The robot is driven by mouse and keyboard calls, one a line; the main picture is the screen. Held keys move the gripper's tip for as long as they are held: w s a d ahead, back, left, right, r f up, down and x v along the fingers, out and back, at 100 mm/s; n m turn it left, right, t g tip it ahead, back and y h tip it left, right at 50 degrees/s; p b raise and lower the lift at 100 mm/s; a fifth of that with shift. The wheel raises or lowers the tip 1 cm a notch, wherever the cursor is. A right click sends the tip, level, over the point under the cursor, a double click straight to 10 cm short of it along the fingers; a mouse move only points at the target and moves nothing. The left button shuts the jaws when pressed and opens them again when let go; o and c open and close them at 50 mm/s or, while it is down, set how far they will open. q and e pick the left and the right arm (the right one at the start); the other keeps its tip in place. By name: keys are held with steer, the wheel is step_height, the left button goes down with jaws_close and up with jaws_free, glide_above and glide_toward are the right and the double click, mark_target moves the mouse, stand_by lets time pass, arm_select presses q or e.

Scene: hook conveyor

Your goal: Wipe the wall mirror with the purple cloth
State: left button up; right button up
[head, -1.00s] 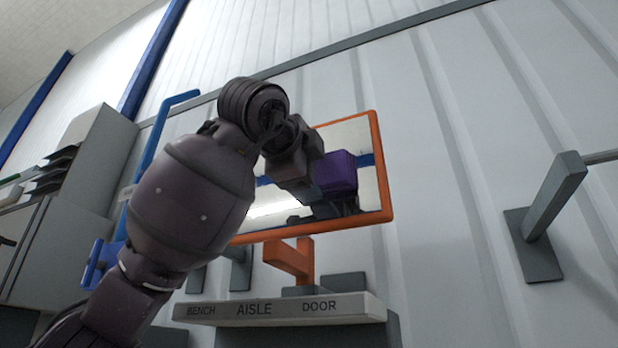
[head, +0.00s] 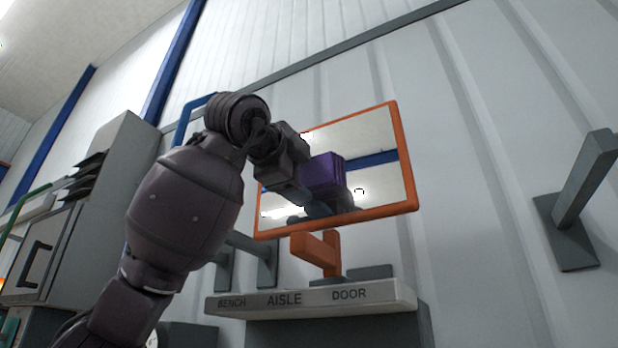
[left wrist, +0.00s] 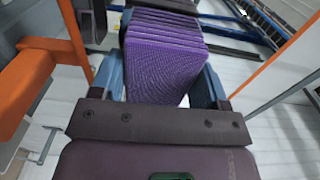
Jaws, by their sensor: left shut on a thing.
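The wall mirror (head: 383,183) has an orange frame and hangs tilted in the picture on an orange bracket (head: 318,252). My left gripper (head: 300,180) is in front of the mirror's left part, shut on the purple cloth (head: 323,174). In the left wrist view the cloth (left wrist: 162,60) is a folded, layered block between the blue-grey fingers. The cloth is over the glass; I cannot tell whether it touches. A dark reflection shows just below it. My arm and gripper hide the mirror's left edge. My right gripper is not in view.
A shelf labelled BENCH, AISLE, DOOR (head: 310,299) sits below the mirror. A grey wall hook (head: 577,203) sticks out at the right. A grey cabinet (head: 95,225) stands at the left. The wall between mirror and hook is bare.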

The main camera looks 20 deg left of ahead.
arm_select(q)
steer(key=a, duration=0.4)
steer(key=shift+w, duration=0.25)
steer(key=shift+s, duration=0.1)
stand_by(0.3)
steer(key=shift+s+a+b, duration=0.2)
steer(key=shift+s+b, duration=0.3)
steer(key=shift+s, duration=2.4)
steer(key=s, duration=0.3)
steer(key=shift+a, duration=0.1)
